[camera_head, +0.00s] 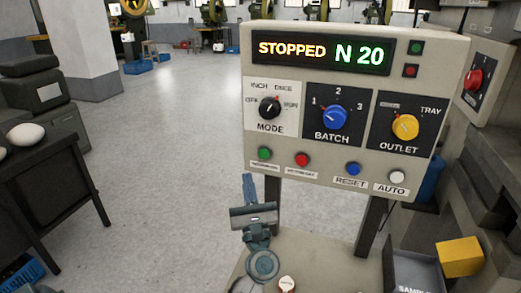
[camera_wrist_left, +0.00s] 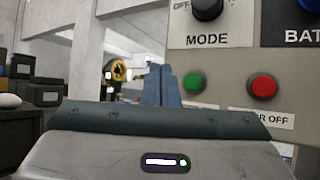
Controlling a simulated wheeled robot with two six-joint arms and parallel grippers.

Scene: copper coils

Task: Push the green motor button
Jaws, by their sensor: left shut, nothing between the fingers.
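The green motor button (camera_head: 264,153) is at the lower left of the beige control panel (camera_head: 340,186), below the black MODE knob (camera_head: 269,108). In the left wrist view the green button (camera_wrist_left: 194,83) shows just right of my fingers, left of the red button (camera_wrist_left: 262,87). My left gripper (camera_head: 248,182) is shut and empty. It points up, below and slightly left of the green button in the head view. Its fingers (camera_wrist_left: 162,84) look apart from the button; the exact gap is hard to tell. My right gripper is not in view.
The red button (camera_head: 302,159) is close to the green one. Blue (camera_head: 353,168) and white (camera_head: 397,176) buttons follow to the right. The display (camera_head: 322,51) reads STOPPED N 20. A yellow block (camera_head: 461,256) is at lower right. The floor left of the panel is open.

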